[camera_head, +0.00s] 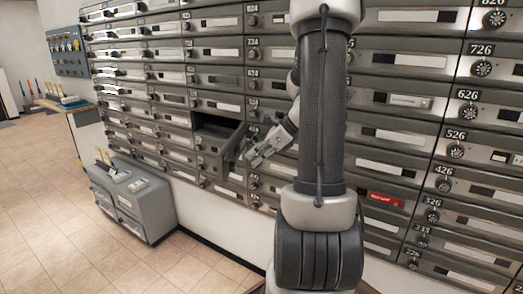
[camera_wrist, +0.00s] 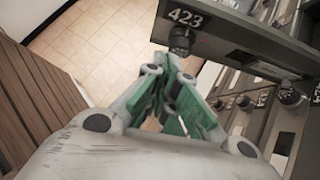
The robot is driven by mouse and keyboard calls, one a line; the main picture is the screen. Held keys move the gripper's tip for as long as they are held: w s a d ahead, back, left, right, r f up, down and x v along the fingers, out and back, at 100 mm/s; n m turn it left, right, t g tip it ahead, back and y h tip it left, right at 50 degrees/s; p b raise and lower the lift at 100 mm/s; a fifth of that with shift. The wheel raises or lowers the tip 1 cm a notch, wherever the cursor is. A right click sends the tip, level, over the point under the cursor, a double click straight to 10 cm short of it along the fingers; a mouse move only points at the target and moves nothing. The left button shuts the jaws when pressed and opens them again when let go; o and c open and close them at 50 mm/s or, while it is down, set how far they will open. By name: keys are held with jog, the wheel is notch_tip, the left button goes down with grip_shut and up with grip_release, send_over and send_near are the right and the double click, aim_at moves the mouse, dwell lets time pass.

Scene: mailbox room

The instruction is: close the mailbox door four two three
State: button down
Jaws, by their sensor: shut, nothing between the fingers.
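The mailbox door 423 (camera_wrist: 240,36) crosses the top of the wrist view, with its number plate and a dark round dial (camera_wrist: 180,40) at its near end. In the head view the open mailbox (camera_head: 215,124) shows as a dark gap in the wall, and its door (camera_head: 235,146) stands out from the wall, partly behind my gripper. My gripper (camera_head: 252,156) is beside the door's outer end. In the wrist view my gripper (camera_wrist: 174,74) is shut and empty, its tips just below the dial. I cannot tell whether they touch it.
Rows of closed numbered mailboxes (camera_head: 408,101) fill the wall around the open one. A grey bin unit (camera_head: 150,208) stands on the tiled floor at the left, below the mailboxes. A counter (camera_head: 72,105) is further back. The floor at left (camera_head: 50,215) is clear.

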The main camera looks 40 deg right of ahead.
aim_at(225, 171)
jog(key=shift+w+a+f, duration=0.5)
jog(key=shift+w+a, duration=0.25)
jog(key=shift+w, duration=0.1)
jog(key=shift+w+a+f, duration=0.45)
jog(key=shift+w+a, duration=0.3)
jog(key=shift+w, duration=0.1)
jog(key=shift+w+a+f, duration=0.5)
jog(key=shift+w+a, duration=0.25)
jog(key=shift+w, duration=0.1)
